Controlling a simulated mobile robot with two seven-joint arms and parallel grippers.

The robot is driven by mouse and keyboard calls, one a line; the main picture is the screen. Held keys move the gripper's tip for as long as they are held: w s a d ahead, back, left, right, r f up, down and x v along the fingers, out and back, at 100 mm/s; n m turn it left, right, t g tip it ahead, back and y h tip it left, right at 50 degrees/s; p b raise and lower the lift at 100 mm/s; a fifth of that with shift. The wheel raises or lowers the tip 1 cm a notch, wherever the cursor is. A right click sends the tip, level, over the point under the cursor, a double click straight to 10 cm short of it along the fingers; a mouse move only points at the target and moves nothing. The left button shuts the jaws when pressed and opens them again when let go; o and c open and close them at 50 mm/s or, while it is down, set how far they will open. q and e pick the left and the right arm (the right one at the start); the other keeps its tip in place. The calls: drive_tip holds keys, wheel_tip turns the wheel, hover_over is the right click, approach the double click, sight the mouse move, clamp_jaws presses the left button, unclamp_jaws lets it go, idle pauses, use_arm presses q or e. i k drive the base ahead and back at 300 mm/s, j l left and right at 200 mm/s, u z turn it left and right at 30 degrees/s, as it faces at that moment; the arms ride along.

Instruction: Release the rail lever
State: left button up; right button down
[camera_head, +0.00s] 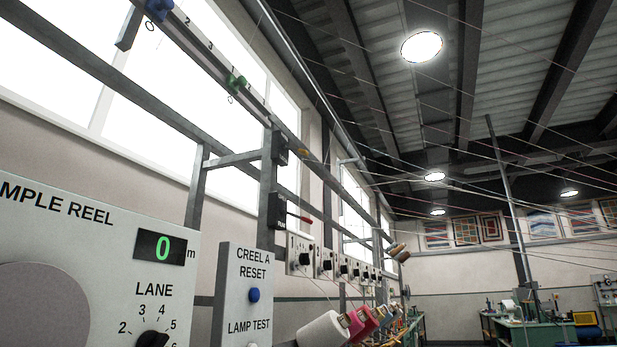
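A lever with a red handle (301,218) sticks out to the right from a black box (277,210) on a grey upright post. It slopes slightly down to the right. I cannot tell from this view whether it is locked or released. Above it a grey numbered rail (200,50) slopes down from the upper left. A blue slider (158,8), a green slider (235,82) and a small yellow piece (303,152) are on the rail. Neither of my grippers is in view.
A sample reel panel (100,250) reading 0 m fills the lower left. A Creel A reset panel (250,270) with a blue button stands beside it. A row of small dial boxes (300,255) and yarn cones (323,332) is below the lever. Thin yarns cross overhead.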

sight(305, 152)
drive_tip(key=i+l+u, duration=0.15)
drive_tip(key=i+l, duration=0.4)
drive_tip(key=i+l+u, duration=0.15)
drive_tip(key=i+l, duration=0.4)
drive_tip(key=l, duration=0.15)
